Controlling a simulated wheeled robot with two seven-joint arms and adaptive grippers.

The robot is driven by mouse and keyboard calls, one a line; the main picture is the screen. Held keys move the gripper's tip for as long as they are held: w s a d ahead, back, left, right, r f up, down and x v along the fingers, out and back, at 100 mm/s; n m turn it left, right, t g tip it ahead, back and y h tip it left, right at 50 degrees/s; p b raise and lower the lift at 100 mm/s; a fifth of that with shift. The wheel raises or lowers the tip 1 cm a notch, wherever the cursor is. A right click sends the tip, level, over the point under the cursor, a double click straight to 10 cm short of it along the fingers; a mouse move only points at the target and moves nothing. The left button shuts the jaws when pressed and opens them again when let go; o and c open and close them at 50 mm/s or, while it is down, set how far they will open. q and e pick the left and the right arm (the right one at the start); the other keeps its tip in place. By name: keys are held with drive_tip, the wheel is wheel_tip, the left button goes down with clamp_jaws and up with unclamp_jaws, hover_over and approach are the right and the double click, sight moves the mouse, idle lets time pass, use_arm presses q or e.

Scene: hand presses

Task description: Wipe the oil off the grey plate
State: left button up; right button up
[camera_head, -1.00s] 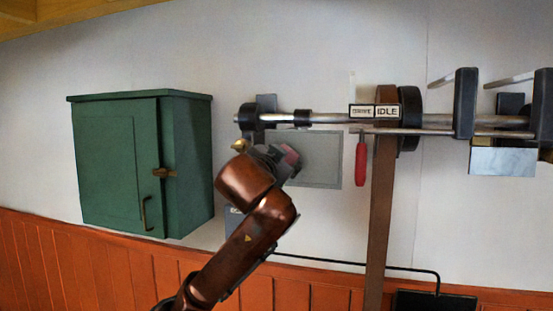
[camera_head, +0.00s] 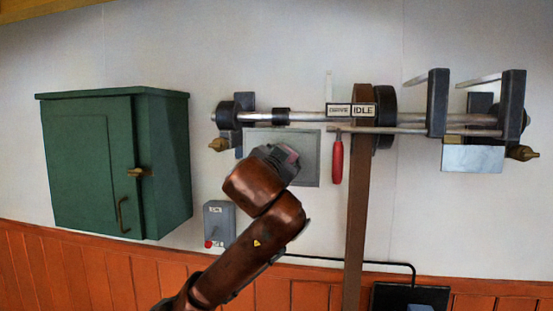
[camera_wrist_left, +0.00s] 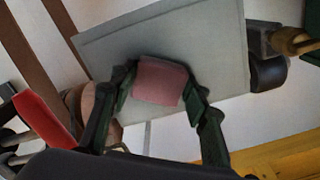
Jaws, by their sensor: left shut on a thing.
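The grey plate (camera_head: 308,165) is a flat rectangle on the wall below the shaft, and it fills the upper middle of the left wrist view (camera_wrist_left: 215,40). My left gripper (camera_head: 285,158) is in front of the plate's middle and hides part of it. In the left wrist view the gripper (camera_wrist_left: 160,85) is shut on a pink pad (camera_wrist_left: 160,80), which lies over the plate's lower part. I cannot tell whether the pad touches the plate. I can make out no oil on the visible surface. My right gripper is out of view.
A green cabinet (camera_head: 90,165) hangs at left. A red-handled lever (camera_head: 337,160) and a brown belt (camera_head: 358,210) stand close on the right.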

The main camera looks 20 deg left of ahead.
sight(299, 158)
use_arm(q)
drive_tip(key=shift+w+d, duration=0.15)
drive_tip(key=shift+d, duration=0.4)
drive_tip(key=shift+w+d, duration=0.15)
drive_tip(key=shift+d, duration=0.4)
drive_tip(key=shift+w+d, duration=0.15)
drive_tip(key=shift+d, duration=0.45)
drive_tip(key=shift+w+d, duration=0.15)
drive_tip(key=shift+d, duration=0.4)
drive_tip(key=shift+w+d, duration=0.1)
drive_tip(key=shift+d, duration=0.45)
drive_tip(key=shift+a, duration=0.2)
drive_tip(key=shift+s+a+f, duration=0.1)
drive_tip(key=shift+s+a, duration=0.15)
drive_tip(key=shift+a, duration=0.6)
drive_tip(key=s+a+b, duration=0.2)
drive_tip(key=a, duration=0.9)
drive_tip(key=shift+s+a+b, duration=0.35)
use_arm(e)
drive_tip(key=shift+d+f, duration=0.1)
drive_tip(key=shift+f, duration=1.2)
